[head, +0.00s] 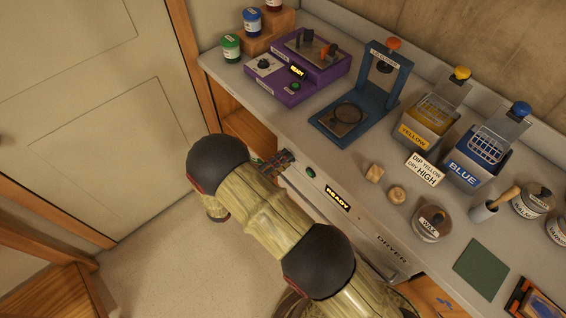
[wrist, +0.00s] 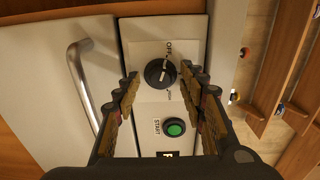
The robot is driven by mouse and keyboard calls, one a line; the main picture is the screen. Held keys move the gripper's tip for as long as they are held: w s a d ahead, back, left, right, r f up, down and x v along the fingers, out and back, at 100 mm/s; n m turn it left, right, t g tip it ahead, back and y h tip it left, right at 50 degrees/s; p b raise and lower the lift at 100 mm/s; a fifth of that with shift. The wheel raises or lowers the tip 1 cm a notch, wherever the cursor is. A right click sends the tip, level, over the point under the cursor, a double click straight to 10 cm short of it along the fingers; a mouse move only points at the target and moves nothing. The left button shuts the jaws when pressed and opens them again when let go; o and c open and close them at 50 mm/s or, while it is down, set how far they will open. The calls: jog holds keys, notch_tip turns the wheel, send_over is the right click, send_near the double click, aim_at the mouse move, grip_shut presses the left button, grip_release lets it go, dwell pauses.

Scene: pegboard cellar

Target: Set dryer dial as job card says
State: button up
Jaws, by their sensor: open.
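The job card (head: 425,169) on the bench reads "DIP YELLOW DRY HIGH". The white-fronted dryer (head: 380,254) is built in under the bench edge; its display reads "READY". Its black dial (wrist: 160,73) is on the panel in the wrist view, with "OFF" above it and a partly hidden label at its lower right. The dial's exact pointing is hard to tell. A green START button (wrist: 175,128) lies below the dial. My gripper (wrist: 160,82) is open, its fingers on either side of the dial; contact cannot be told. In the head view the dial is hidden by my gripper.
The dryer's bar handle (wrist: 84,85) is left of my gripper in the wrist view. On the bench are a purple machine (head: 296,72), a blue-framed stand (head: 364,95), and yellow (head: 425,122) and blue (head: 480,155) dip tanks. Open floor lies left of the bench.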

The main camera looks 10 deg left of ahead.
grip_shut()
dwell(0.5)
